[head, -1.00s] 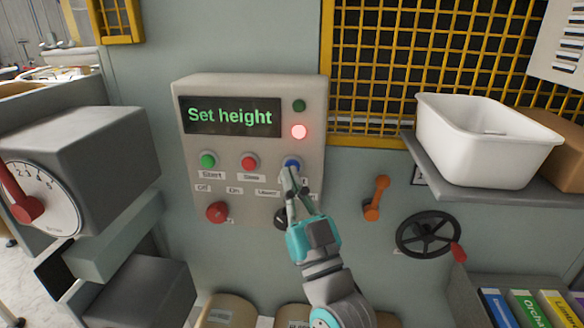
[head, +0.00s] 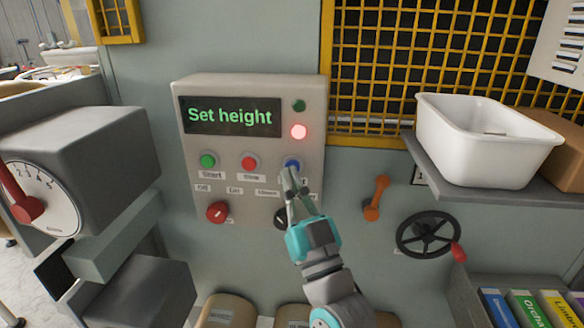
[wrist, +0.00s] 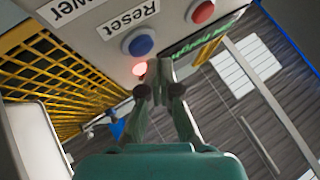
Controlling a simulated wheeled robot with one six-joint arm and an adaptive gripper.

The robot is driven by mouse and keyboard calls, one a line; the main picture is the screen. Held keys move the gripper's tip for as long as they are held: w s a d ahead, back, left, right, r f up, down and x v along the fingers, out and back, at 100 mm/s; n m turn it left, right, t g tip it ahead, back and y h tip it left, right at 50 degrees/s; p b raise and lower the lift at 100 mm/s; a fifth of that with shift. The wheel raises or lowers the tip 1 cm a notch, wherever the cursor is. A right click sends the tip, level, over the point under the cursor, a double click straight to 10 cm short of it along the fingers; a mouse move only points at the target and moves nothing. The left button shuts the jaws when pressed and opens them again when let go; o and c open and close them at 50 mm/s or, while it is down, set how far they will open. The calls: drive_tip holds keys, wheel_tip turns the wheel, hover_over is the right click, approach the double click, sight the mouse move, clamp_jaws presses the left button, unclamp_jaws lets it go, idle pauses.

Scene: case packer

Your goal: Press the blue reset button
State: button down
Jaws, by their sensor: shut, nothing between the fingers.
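The blue reset button (head: 292,164) is on the right end of the button row on the grey control panel (head: 250,205). In the wrist view the blue button (wrist: 139,46) sits next to the label "Reset" (wrist: 125,18). My gripper (head: 288,172) is shut and empty, its fingertips just below the button in the head view and partly over it. In the wrist view my gripper's tips (wrist: 160,78) appear beside the button, not over it. I cannot tell whether they touch it.
The panel display (head: 230,116) reads "Set height", and a red lamp (head: 299,132) is lit. Beside are a green button (head: 208,161), a red button (head: 250,162), a red knob (head: 217,212) and a dark knob (head: 281,217). An orange handle (head: 376,198) and a handwheel (head: 428,235) stand right.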

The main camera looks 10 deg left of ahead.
drive_tip(key=shift+w, duration=0.2)
drive_tip(key=shift+w, duration=0.25)
drive_tip(key=shift+w, duration=0.45)
idle(0.9)
drive_tip(key=shift+s, duration=0.9)
drive_tip(key=shift+s+a, duration=0.1)
drive_tip(key=shift+s, duration=2.4)
